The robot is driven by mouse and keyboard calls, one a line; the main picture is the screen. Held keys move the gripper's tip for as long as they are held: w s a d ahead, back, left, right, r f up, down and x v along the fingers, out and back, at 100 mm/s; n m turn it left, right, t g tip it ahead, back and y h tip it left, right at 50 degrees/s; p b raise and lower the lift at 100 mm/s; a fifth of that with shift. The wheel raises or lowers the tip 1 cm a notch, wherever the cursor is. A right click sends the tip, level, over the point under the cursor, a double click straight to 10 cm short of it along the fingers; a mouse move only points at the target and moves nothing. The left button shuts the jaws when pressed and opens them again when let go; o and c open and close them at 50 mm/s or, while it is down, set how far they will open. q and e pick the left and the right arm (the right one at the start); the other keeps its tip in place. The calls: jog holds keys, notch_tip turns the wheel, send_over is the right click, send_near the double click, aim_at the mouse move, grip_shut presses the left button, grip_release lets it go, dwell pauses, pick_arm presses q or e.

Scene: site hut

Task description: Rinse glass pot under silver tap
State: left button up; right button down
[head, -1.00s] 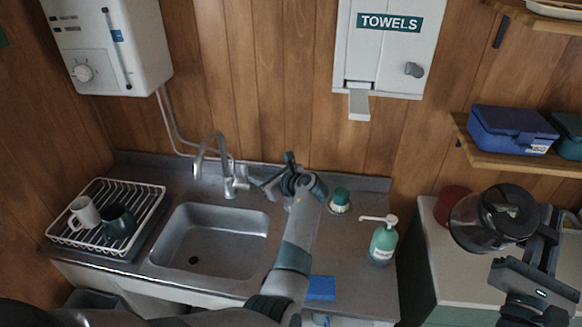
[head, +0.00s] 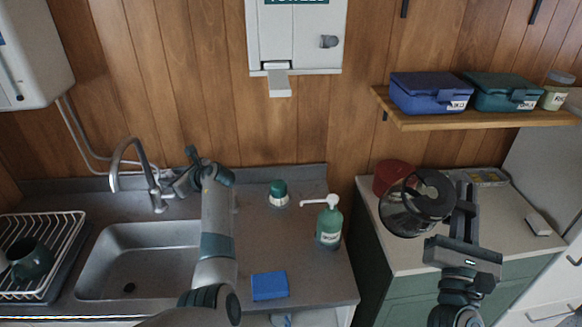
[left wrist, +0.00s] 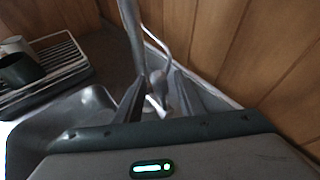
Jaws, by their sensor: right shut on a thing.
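The glass pot (head: 400,216), clear with a dark lid, is held in the air at the right of the head view, in front of the cabinet worktop. My right gripper (head: 464,212) is shut on it at its handle side. The silver tap (head: 124,150) has a curved spout over the steel sink (head: 150,234), and no water shows. My left gripper (head: 180,184) is beside the tap's lever. In the left wrist view its fingers (left wrist: 158,98) stand apart with tap parts between and beyond them; contact cannot be told.
A soap bottle (head: 329,222), a green-topped pot (head: 278,193) and a blue sponge (head: 269,286) are right of the sink. A dish rack (head: 62,240) with mugs stands left. A red canister (head: 390,172) is behind the glass pot. A gap separates counter and cabinet.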

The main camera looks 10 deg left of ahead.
pick_arm(q)
jog(key=shift+w+a+f, duration=0.15)
jog(key=shift+a, duration=0.2)
